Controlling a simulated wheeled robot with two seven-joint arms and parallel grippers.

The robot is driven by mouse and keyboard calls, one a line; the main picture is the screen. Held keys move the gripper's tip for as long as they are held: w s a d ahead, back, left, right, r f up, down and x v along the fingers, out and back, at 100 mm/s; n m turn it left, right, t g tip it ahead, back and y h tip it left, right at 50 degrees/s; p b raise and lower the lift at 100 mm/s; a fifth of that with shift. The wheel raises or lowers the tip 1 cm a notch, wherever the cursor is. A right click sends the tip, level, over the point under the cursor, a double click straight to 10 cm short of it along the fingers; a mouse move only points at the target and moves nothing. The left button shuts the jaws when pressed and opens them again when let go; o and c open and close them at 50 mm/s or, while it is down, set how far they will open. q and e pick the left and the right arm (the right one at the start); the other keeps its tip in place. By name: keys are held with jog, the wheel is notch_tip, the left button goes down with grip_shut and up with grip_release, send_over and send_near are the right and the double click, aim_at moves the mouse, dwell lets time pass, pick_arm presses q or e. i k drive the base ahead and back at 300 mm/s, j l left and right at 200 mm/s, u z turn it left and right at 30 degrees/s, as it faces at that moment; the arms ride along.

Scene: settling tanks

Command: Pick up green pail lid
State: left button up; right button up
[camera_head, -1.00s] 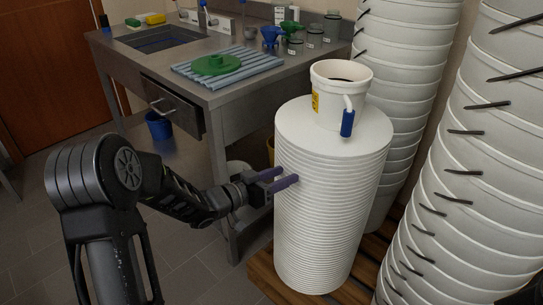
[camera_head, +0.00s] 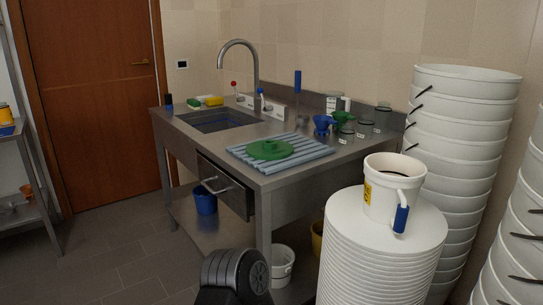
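The green pail lid (camera_head: 270,150) is a flat round disc with a raised middle. It lies on the ribbed grey-blue draining mat (camera_head: 312,157) on the steel sink table (camera_head: 270,179). Nothing holds it. Only a dark joint of my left arm shows at the bottom middle, well below and in front of the table. Neither of my grippers is in view.
A tall stack of white lids (camera_head: 375,258) with a white pail (camera_head: 393,190) on top stands right of the table. Stacked white pails (camera_head: 459,140) stand behind it. A drawer (camera_head: 226,186) juts out from the table front. Floor at left is clear.

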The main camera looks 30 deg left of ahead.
aim_at(266, 150)
jog(key=j+z, duration=0.2)
jog(key=j, duration=0.6)
jog(key=k+j+z, duration=0.1)
jog(key=j+z, duration=0.15)
jog(key=j, duration=0.55)
